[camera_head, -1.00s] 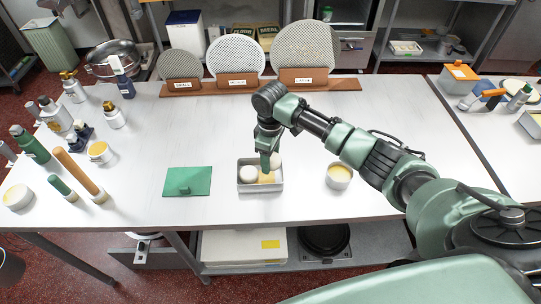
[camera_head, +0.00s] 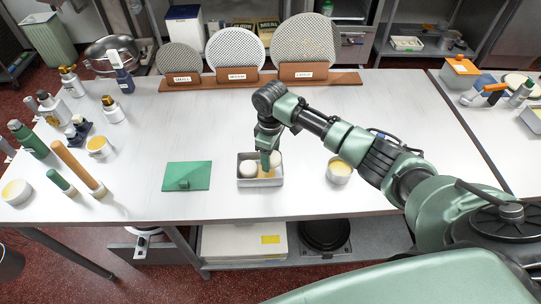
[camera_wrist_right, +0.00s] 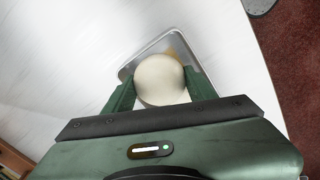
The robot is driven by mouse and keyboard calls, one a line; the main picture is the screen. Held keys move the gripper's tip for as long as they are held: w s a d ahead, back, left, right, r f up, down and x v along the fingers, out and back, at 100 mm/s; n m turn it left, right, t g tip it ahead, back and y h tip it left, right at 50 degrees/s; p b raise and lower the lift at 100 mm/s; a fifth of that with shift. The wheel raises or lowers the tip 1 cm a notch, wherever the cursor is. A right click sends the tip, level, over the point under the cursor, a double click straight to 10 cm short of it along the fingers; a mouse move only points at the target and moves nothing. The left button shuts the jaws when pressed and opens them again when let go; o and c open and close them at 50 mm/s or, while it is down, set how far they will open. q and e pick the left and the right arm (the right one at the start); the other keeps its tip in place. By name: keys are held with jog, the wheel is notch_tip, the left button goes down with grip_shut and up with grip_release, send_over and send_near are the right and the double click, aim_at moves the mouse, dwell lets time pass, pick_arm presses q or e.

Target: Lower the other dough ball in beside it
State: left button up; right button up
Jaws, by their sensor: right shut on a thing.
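A small metal tray (camera_head: 262,183) stands near the front edge of the white table. One pale dough ball (camera_head: 248,171) sits in its left part. My right gripper (camera_head: 267,163) points down over the tray's right part and is shut on the other dough ball (camera_head: 276,159). In the right wrist view this ball (camera_wrist_right: 160,78) is between the two green fingers, with the tray rim (camera_wrist_right: 126,70) around and below it. The first ball is hidden there. I cannot tell whether the held ball touches the tray floor. My left gripper is not in view.
A green lid with a knob (camera_head: 187,177) lies left of the tray. A round tin (camera_head: 339,173) stands to its right. A rolling pin (camera_head: 78,168), bottles and jars crowd the left side. Perforated discs (camera_head: 236,52) stand in a wooden rack behind. The middle of the table is clear.

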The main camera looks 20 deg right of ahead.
aim_at(271, 172)
jog(key=shift+f+b, duration=1.3)
jog(key=shift+f, duration=1.2)
dwell(0.8)
jog(key=o, duration=1.5)
jog(key=shift+r, duration=0.1)
